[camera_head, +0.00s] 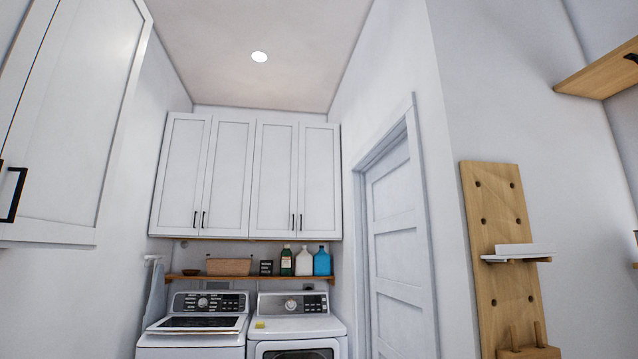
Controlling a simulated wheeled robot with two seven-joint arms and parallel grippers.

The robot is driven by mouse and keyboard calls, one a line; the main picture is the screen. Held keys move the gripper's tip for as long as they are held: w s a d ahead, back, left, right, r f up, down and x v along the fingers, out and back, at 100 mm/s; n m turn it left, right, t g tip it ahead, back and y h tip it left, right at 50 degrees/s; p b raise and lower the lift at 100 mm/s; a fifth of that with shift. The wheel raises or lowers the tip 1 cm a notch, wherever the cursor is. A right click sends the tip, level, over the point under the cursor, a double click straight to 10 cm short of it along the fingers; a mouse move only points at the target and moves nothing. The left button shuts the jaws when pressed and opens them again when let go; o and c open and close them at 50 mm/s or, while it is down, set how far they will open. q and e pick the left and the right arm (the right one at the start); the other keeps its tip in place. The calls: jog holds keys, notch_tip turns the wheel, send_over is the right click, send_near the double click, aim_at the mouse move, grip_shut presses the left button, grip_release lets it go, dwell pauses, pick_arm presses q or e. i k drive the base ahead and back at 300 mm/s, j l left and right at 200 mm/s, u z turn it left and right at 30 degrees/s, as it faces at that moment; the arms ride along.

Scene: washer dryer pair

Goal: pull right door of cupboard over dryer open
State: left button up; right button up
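A white wall cupboard with several doors hangs on the back wall. The pair of doors at its right is above the right machine, a white front-loading one (298,328) that looks like the dryer. The right door (320,175) of that pair is shut, with a dark vertical handle (300,221) low on its left edge. The left door (273,175) beside it is shut too, with its own dark handle (292,221) close by. Neither of my grippers is in view.
A white top-loading machine (195,328) stands at left. A wooden shelf (200,278) with bottles and a basket runs below the cupboard. A closed white room door (395,240) is at right, a pegboard (497,250) nearer. Another cupboard (85,110) hangs near left.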

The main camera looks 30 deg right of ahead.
aim_at(319, 207)
jog(key=i+l+z, duration=0.35)
jog(key=i, duration=0.15)
jog(key=i+z, duration=0.35)
jog(key=i, duration=0.2)
